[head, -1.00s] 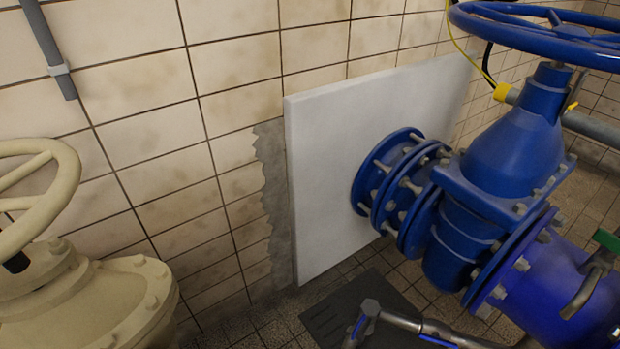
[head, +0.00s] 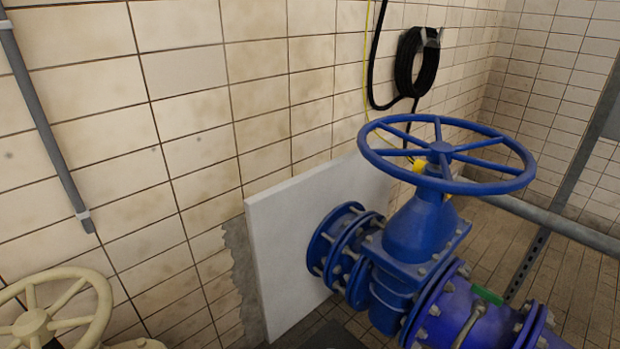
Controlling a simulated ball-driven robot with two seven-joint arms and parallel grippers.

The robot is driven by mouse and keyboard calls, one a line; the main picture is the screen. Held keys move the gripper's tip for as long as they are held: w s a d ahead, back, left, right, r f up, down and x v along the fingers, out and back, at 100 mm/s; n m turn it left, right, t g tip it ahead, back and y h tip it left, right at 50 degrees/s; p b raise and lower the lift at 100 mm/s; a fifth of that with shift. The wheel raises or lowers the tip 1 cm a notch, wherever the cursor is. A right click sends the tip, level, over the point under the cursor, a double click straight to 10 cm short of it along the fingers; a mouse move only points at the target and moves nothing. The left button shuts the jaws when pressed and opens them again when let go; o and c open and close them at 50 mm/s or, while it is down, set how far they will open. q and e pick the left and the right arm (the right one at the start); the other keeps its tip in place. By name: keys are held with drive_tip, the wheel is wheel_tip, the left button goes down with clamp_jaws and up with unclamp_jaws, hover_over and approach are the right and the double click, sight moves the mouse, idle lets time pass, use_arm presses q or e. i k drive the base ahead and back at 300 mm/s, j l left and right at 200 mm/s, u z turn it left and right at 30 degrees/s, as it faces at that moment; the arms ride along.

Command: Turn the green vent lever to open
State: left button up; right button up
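The green vent lever (head: 487,294) shows as a small green piece at the lower right, on top of the blue pipe (head: 500,322). A bent metal fitting (head: 470,325) stands just left of and below it. The lever's exact angle is hard to tell at this size. Neither of my grippers is in view, so their place relative to the lever does not show.
A blue gate valve (head: 412,235) with a large blue handwheel (head: 447,157) rises left of the lever. A grey rail (head: 560,222) runs behind it. A white panel (head: 285,255) leans by the wall. A cream handwheel (head: 40,320) is at lower left.

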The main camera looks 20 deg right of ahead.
sight(486, 296)
drive_tip(key=k+z, duration=0.15)
drive_tip(key=z, duration=1.65)
